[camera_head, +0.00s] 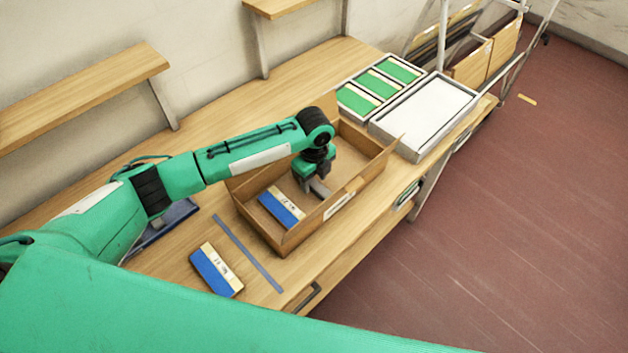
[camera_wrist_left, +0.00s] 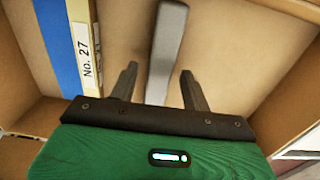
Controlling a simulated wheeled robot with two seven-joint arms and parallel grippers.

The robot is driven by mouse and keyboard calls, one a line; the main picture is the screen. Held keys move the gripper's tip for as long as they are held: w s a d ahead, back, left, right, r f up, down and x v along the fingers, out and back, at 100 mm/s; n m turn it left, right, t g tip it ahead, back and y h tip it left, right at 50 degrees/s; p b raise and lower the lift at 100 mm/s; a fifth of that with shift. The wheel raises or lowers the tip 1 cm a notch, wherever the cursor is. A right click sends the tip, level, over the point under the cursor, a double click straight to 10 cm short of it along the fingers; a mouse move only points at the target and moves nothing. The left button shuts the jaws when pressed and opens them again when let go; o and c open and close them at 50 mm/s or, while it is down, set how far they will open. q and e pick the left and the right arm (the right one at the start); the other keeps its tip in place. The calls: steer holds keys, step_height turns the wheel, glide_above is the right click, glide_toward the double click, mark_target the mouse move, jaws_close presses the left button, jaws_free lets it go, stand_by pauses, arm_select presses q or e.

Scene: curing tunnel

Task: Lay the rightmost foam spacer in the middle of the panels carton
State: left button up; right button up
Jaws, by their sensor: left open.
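The open cardboard panels carton (camera_head: 362,190) stands on the wooden bench. A blue, white and tan panel (camera_head: 281,208) lies at its left end; its label reads No. 27 in the left wrist view (camera_wrist_left: 88,50). A grey foam spacer (camera_wrist_left: 166,45) lies on the carton floor beside this panel, apart from it. In the head view the grey spacer (camera_head: 320,187) is mostly hidden by my gripper. My left gripper (camera_head: 311,188) is down inside the carton, open, its fingers on either side of the spacer's near end. My right gripper is not in view.
A similar panel (camera_head: 216,270) and a thin blue strip (camera_head: 247,253) lie on the bench left of the carton. Behind the carton are a tray of green panels (camera_head: 345,113) and a white-topped tray (camera_head: 425,112). Shelves (camera_head: 90,92) jut from the wall.

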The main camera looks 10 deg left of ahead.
mark_target(314, 183)
arm_select(q)
step_height(314, 183, up, 11)
steer(key=b, duration=0.2)
steer(key=shift+b, duration=0.3)
